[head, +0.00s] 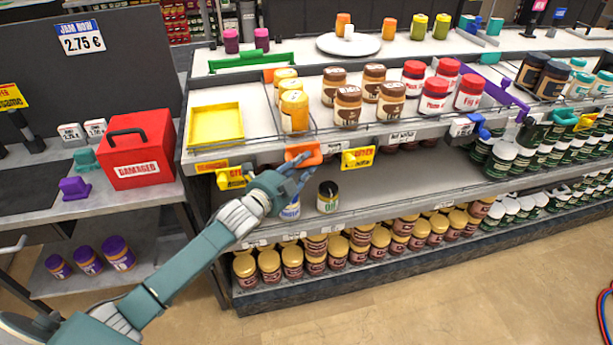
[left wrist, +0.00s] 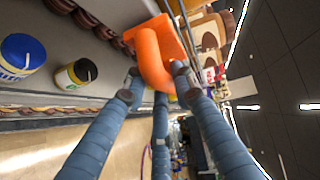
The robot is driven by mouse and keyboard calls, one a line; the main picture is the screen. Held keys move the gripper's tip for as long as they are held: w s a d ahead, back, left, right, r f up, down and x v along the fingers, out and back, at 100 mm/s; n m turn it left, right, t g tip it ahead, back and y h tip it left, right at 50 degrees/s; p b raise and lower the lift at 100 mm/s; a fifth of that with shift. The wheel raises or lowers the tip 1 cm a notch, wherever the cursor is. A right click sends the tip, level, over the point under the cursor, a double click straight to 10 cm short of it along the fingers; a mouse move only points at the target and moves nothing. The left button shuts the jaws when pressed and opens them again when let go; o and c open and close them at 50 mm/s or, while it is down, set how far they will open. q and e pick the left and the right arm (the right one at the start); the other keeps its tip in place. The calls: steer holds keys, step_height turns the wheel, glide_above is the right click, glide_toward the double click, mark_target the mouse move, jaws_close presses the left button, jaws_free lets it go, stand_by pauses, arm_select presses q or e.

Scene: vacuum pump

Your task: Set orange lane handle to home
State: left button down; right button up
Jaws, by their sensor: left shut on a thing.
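The fingers partly cover the handle there. My right gripper is in neither view.
A yellow tag (head: 357,158) and a yellow handle (head: 231,178) flank the orange handle. Two jars, one with a black lid (head: 328,197), stand on the lower shelf close by my gripper. A yellow tray (head: 216,124) and red box (head: 138,148) are to the left.

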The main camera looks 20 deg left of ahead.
arm_select(q)
steer(key=shift+a+r, duration=0.1)
steer(key=shift+a, duration=0.05)
steer(key=c, duration=1.4)
jaws_free()
steer(key=shift+w, duration=0.25)
steer(key=v, duration=1.2)
